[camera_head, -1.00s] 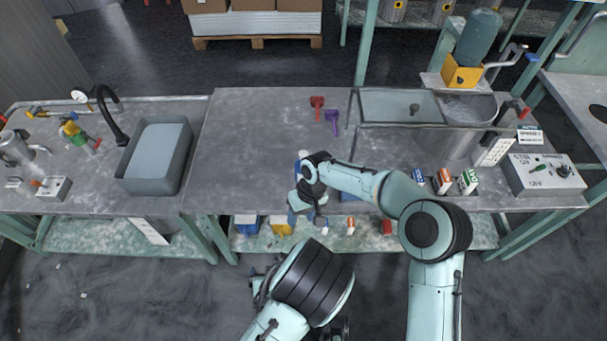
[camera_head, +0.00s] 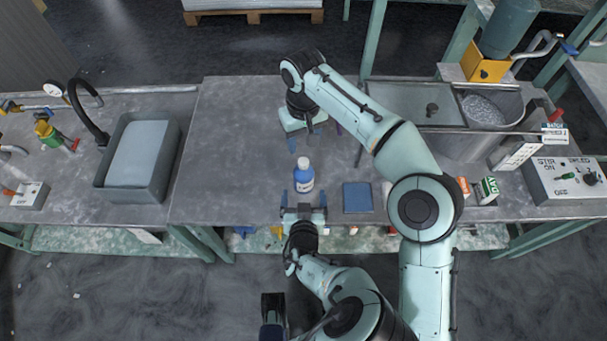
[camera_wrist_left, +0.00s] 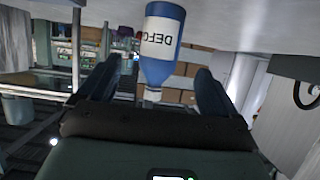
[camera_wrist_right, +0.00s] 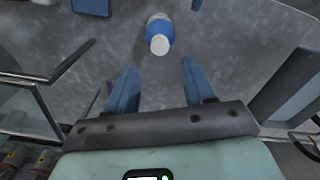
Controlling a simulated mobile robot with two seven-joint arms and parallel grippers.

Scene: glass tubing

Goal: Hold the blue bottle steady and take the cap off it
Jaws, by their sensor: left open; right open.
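The blue bottle (camera_head: 303,181) with a white cap (camera_head: 303,162) stands upright on the grey table near its front edge. My left gripper (camera_head: 304,198) is open at the front edge, pointing at the bottle from the near side. In the left wrist view the bottle (camera_wrist_left: 160,50) appears upside down, centred ahead of the open fingers. My right gripper (camera_head: 302,135) is open and empty, behind the bottle. In the right wrist view the bottle (camera_wrist_right: 157,26) and its cap (camera_wrist_right: 160,45) lie beyond the fingertips, apart from them.
A blue square pad (camera_head: 357,198) lies right of the bottle. A grey basin (camera_head: 112,174) is at the left. A metal tank (camera_head: 470,146), small cartons (camera_head: 487,190) and a control box (camera_head: 565,180) stand at the right. The table left of the bottle is clear.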

